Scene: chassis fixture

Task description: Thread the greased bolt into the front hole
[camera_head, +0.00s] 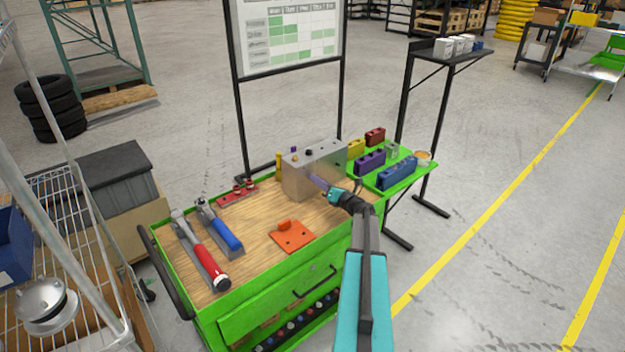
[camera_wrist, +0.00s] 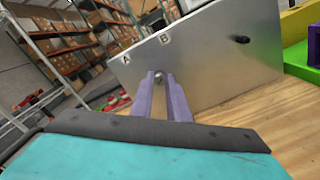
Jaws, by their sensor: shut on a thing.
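The chassis fixture (camera_head: 298,183) is a grey metal block on the wooden cart top; its flat front face (camera_wrist: 215,65) fills much of the wrist view, with the letters A and B near its upper edge. My gripper (camera_head: 314,178) has purple fingers close to this face. In the wrist view my gripper (camera_wrist: 159,80) is shut on a small grey bolt (camera_wrist: 158,73), mostly hidden between the fingertips. The bolt's end is at or very near the face; I cannot tell whether it touches or sits in a hole. A dark bolt or hole (camera_wrist: 242,39) shows farther right on the face.
On the cart's wooden top (camera_head: 265,209) lie an orange plate (camera_head: 292,237), a red-handled tool (camera_head: 211,262), a blue-handled tool (camera_head: 225,234) and a red rack (camera_head: 237,192). A green side tray (camera_head: 400,184) holds purple, blue, yellow and red blocks.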

